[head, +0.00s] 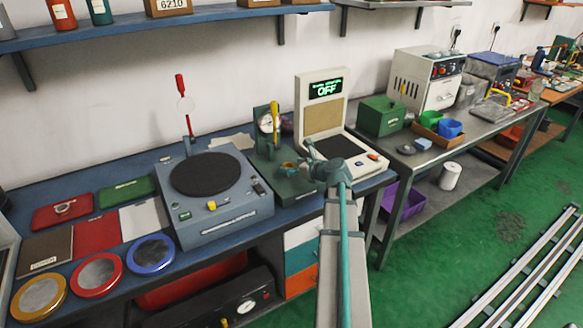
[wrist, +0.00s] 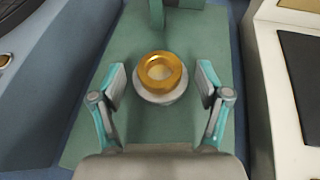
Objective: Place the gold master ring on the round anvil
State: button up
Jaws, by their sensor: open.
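The gold master ring (wrist: 160,72) sits on the pale round anvil (wrist: 158,98) in the wrist view. The anvil stands on the green base (wrist: 160,130) of the gauge stand. The ring's far part covers much of the anvil top; I cannot tell whether it is exactly centred. My gripper (wrist: 162,82) is open, with one finger on each side of the ring and a visible gap to both. In the head view my gripper (head: 300,165) is over the gauge stand base (head: 285,188), and it largely hides the ring and anvil there.
A dial gauge (head: 266,124) rises behind the anvil. A grey unit with a dark round plate (head: 205,174) stands to the left, and a white display device (head: 324,92) reading OFF to the right. Coloured mats and round-rimmed trays (head: 97,274) lie at the left.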

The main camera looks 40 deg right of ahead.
jog(key=v, duration=1.1)
jog(key=shift+s, duration=0.15)
